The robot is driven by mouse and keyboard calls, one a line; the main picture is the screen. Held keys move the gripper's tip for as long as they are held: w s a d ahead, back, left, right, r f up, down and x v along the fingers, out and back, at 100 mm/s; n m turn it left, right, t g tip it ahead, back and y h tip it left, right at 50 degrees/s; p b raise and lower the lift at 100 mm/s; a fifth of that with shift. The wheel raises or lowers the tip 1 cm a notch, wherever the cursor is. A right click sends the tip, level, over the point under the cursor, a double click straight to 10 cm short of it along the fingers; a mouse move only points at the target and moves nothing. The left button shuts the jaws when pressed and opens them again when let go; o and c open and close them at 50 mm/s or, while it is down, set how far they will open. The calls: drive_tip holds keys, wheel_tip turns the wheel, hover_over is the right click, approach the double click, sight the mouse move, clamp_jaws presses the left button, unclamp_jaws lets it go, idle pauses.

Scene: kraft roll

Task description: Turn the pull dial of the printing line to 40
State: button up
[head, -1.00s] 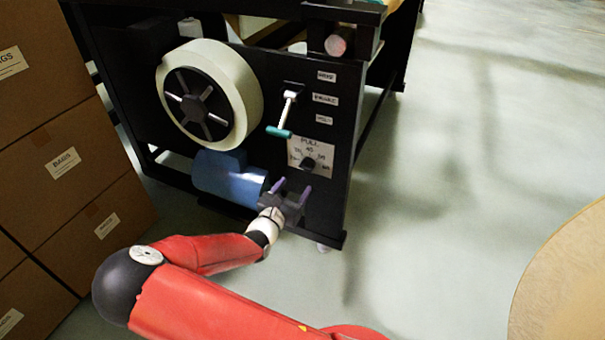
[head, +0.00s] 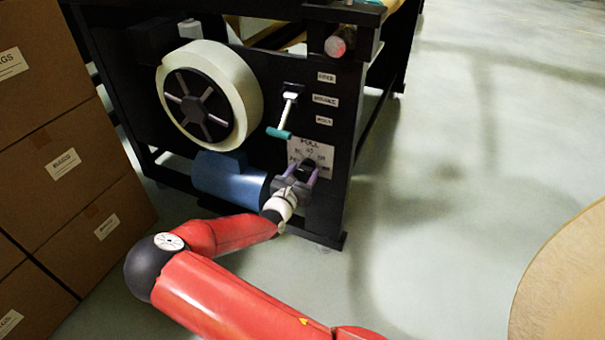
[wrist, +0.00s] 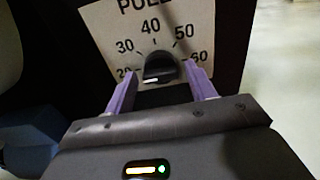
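The pull dial is a black knob (wrist: 160,66) on a pale plate (wrist: 98,28) marked PULL, with 20, 30, 40, 50 and 60 around it. A small light mark shows low on the knob; I cannot tell which number it points to. In the head view the plate (head: 322,152) is on the black side panel, and the gripper partly covers the dial. My gripper (wrist: 159,72) has its two purple fingers apart, one to the left and one to the right of the knob, with gaps visible. It also shows in the head view (head: 302,170).
A teal-handled crank (head: 286,118) is just above left of the plate. A blue cylinder (head: 228,180) lies left of my gripper, below a pale roll (head: 246,92). Cardboard boxes (head: 50,205) stand at left. Floor at right is open, with a round tan surface (head: 570,275).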

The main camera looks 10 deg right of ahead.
drive_tip(key=c, duration=0.7)
drive_tip(key=shift+c, duration=0.2)
drive_tip(key=shift+m, duration=0.3)
drive_tip(key=m, duration=0.3)
drive_tip(key=shift+d+p, duration=0.1)
drive_tip(key=shift+p, duration=0.2)
drive_tip(key=m+b, duration=0.2)
drive_tip(key=m, duration=0.2)
drive_tip(key=shift+f, duration=0.2)
drive_tip(key=m+b, duration=1)
drive_tip(key=b, duration=0.4)
drive_tip(key=shift+s, duration=0.1)
